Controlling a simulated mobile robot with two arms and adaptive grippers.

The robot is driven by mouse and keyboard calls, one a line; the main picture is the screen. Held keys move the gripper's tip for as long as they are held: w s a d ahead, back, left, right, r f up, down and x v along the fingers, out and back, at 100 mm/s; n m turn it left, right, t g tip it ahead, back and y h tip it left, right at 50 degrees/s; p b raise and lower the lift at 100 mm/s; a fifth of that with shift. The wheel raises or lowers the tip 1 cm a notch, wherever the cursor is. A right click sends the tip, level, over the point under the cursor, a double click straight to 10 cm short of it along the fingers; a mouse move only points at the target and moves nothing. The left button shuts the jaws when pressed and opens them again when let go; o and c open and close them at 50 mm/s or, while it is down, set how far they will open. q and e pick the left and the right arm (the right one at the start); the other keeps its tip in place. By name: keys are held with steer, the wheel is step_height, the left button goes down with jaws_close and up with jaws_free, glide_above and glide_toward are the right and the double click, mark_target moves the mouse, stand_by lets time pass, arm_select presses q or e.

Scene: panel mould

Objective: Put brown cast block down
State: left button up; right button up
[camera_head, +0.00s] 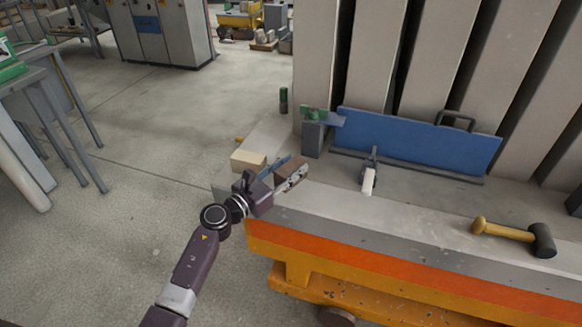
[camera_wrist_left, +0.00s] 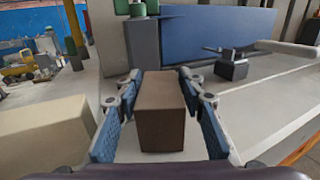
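The brown cast block (camera_head: 287,165) is near the left end of the grey bench top (camera_head: 420,220). In the left wrist view the brown block (camera_wrist_left: 161,118) stands between the two blue-padded fingers of my left gripper (camera_wrist_left: 160,82). Strips of bench show between the fingers and the block's sides, so the gripper looks open around it. The block looks set down on the bench, but its underside is hidden. In the head view my left gripper (camera_head: 284,172) reaches in from the left over the bench's front edge. My right gripper is not in view.
A cream block (camera_head: 248,160) lies just left of the gripper. A grey post with a green top (camera_head: 314,135) and a blue panel (camera_head: 415,140) stand behind. A white-handled clamp (camera_head: 369,178) and a mallet (camera_head: 515,235) lie right. Bench between them is clear.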

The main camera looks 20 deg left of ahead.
arm_select(q)
steer(key=shift+o, duration=1.4)
steer(key=shift+r, duration=0.15)
steer(key=b+v, duration=0.1)
steer(key=v, duration=1.1)
steer(key=shift+b, duration=0.35)
